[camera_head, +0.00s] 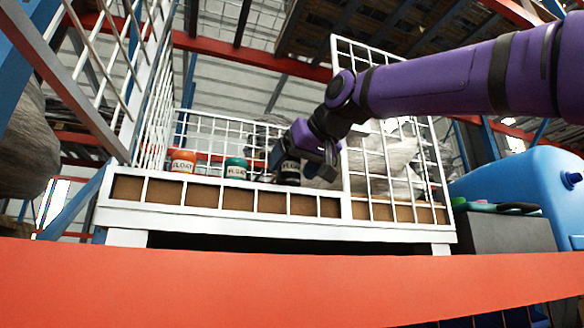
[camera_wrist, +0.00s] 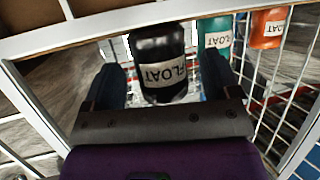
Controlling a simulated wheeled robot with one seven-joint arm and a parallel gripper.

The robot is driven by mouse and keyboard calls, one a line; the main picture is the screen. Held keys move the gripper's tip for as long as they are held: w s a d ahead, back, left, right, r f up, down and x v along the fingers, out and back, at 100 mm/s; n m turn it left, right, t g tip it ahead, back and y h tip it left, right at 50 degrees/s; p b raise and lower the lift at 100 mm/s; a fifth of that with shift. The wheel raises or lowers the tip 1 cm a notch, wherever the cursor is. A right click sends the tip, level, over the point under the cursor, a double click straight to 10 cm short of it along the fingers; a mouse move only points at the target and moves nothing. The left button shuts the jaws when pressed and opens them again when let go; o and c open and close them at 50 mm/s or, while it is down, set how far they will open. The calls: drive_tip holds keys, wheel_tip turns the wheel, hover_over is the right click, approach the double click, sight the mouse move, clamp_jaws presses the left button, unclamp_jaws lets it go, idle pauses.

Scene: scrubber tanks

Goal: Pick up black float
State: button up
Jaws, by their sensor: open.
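The black float (camera_head: 289,172) is a dark cylinder with a pale label reading FLOAT. It stands in the white wire cage behind the low front panel. In the wrist view the black float (camera_wrist: 158,55) lies ahead of my gripper, roughly in line with the space between the two fingers. My gripper (camera_wrist: 162,85) is open, with one finger on each side of the float's near part. In the head view my gripper (camera_head: 300,160) reaches in from the right at the float and partly hides it. I cannot tell whether the fingers touch it.
A green float (camera_head: 235,168) and an orange float (camera_head: 183,161) stand left of the black one. The white cage (camera_head: 230,240) has a low front rail and a taller mesh panel at right. A red beam (camera_head: 290,290) crosses the foreground. A blue machine (camera_head: 520,190) stands right.

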drive_tip(key=v, duration=1)
drive_tip(key=shift+a, duration=0.1)
